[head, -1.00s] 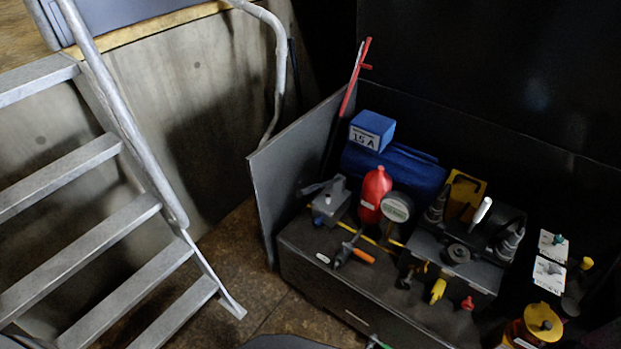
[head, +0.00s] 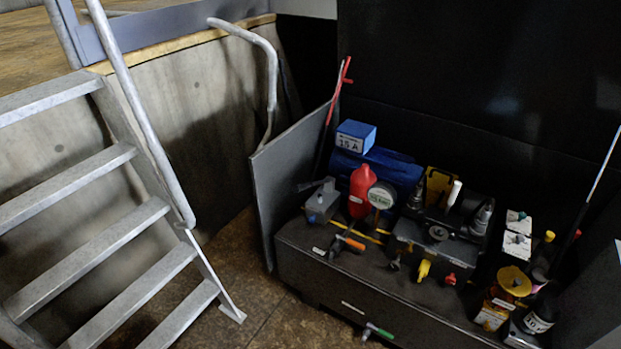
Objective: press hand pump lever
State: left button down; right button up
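Neither of my grippers shows in the head view. A slim rod with a red upper end (head: 343,80) leans upright behind a grey side panel; its lower end is hidden. A second long thin rod (head: 594,184) with a pale tip slants up at the far right. A grey box with a short dark lever (head: 321,201) sits at the left end of the dark unit (head: 310,249). I cannot tell for certain which of these is the hand pump lever. A red bottle (head: 361,190) and a round gauge (head: 382,195) stand beside the grey box.
Metal stairs (head: 85,183) with a handrail fill the left. The grey panel (head: 291,170) stands at the unit's left side. A blue motor (head: 400,168), black valve block (head: 440,240), yellow handle (head: 424,270) and yellow-topped part (head: 514,281) crowd the unit. Brown floor (head: 240,245) lies open between.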

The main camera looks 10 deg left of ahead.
aim_at(301, 188)
jog(key=z, duration=0.3)
jog(key=i, duration=1.15)
jog(key=u, duration=0.35)
